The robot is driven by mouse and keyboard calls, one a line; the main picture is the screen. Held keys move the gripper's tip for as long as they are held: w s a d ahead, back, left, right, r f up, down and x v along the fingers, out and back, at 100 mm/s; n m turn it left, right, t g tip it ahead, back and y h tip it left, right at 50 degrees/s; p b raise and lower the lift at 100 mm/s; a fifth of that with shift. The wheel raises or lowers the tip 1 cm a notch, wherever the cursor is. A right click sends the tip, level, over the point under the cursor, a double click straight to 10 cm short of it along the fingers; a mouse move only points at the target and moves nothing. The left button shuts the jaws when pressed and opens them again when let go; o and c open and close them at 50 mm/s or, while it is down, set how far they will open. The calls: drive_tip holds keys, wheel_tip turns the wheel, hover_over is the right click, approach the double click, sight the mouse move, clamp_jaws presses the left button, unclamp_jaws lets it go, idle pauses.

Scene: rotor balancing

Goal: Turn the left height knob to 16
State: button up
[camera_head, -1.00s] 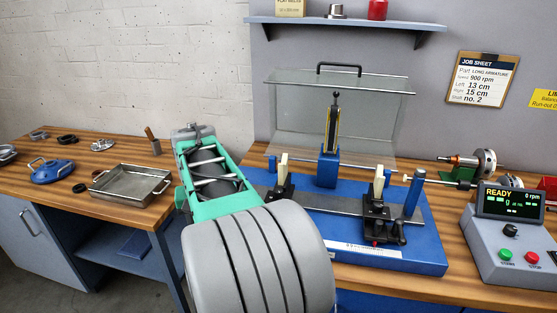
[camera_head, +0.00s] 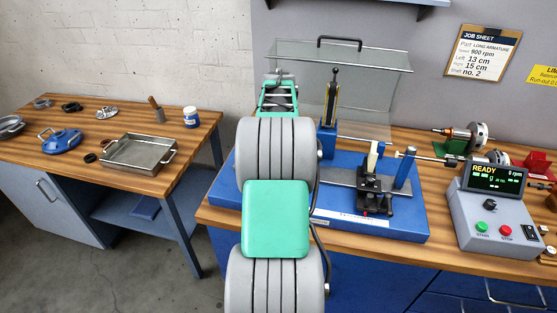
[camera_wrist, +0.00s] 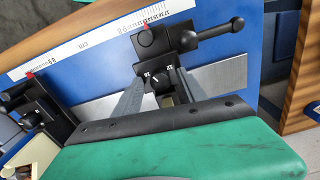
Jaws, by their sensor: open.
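The left height knob (camera_wrist: 160,78) shows in the wrist view as a small dark dial with white marks and a pointer. It sits on the black left stand (camera_wrist: 172,45) and its exact reading is too small to tell. My gripper (camera_wrist: 161,74) is open, its two grey fingers on either side of the knob; I cannot tell whether they touch it. In the head view my arm hides the left stand, the knob and my fingers. The right stand (camera_head: 374,190) is in plain view on the blue balancing machine base (camera_head: 400,228).
A clear guard (camera_head: 340,58) with a black handle stands raised behind the machine. The control box (camera_head: 490,215) reads READY and 0 rpm. The job sheet (camera_head: 483,53) reads left 13 cm, right 15 cm. A metal tray (camera_head: 138,153) lies on the left bench.

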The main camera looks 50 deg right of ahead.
drive_tip(key=shift+c, duration=0.6)
clamp_jaws()
drive_tip(key=shift+n, duration=3)
drive_tip(key=shift+o, duration=0.6)
unclamp_jaws()
drive_tip(key=shift+r, duration=0.1)
wheel_tip(320, 180, up, 8)
drive_tip(key=shift+f+b, duration=0.15)
drive_tip(key=shift+b, duration=0.25)
